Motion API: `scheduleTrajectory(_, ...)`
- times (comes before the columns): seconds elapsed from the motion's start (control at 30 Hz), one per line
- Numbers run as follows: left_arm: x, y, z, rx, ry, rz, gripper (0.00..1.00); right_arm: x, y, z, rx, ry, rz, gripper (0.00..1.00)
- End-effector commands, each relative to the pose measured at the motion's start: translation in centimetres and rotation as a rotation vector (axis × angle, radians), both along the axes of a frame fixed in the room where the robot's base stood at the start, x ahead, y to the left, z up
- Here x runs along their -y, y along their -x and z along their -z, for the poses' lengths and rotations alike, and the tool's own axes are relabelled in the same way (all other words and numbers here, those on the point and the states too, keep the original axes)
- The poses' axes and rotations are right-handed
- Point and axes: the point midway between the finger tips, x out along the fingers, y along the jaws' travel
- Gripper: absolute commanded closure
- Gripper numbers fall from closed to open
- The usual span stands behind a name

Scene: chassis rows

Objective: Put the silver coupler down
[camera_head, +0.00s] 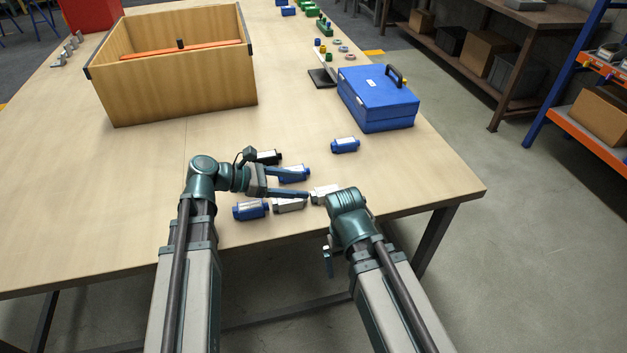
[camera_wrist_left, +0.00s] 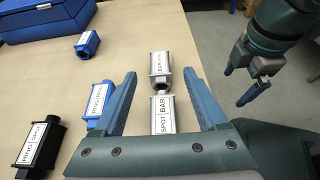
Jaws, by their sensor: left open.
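Two silver couplers lie end to end near the front edge of the table. The nearer silver coupler (camera_head: 289,206) (camera_wrist_left: 163,114), labelled SPOT BAR, shows between the open fingers of my left gripper (camera_head: 304,183) (camera_wrist_left: 163,98) in the left wrist view, with a gap on either side. The farther silver coupler (camera_head: 325,192) (camera_wrist_left: 160,64) lies just beyond it, partly hidden by my right arm in the head view. My left gripper is empty. My right gripper (camera_head: 328,260) (camera_wrist_left: 247,78) hangs past the table's front edge; its finger gap is unclear.
Blue couplers (camera_head: 250,210) (camera_wrist_left: 100,103) and a black coupler (camera_head: 267,157) (camera_wrist_left: 40,142) lie around my left gripper. Another blue coupler (camera_head: 345,146) (camera_wrist_left: 87,43) lies near a blue toolbox (camera_head: 378,103). A large wooden box (camera_head: 185,95) stands behind. The table's left front is clear.

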Motion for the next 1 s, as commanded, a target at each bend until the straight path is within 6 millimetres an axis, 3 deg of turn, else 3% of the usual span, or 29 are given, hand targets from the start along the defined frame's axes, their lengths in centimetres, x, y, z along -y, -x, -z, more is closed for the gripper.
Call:
scheduleTrajectory(0.2,-2.2,0.6,-1.1,0.001,0.001,-0.003,0.25,0.0,0.0,-1.1,0.000,0.000,0.000,0.00)
scheduleTrajectory(0.63,-2.6,0.8,-1.1,0.002,0.001,-0.001,0.25,0.0,0.0,-1.1,0.000,0.000,0.000,0.00)
scheduleTrajectory(0.83,-1.4,0.4,-0.4,0.002,0.000,0.001,0.25,0.0,0.0,-0.4,0.000,0.000,0.000,0.00)
scheduleTrajectory(1.0,1.2,-0.4,0.9,0.001,0.001,0.004,0.25,0.0,0.0,0.9,0.000,0.000,0.000,0.00)
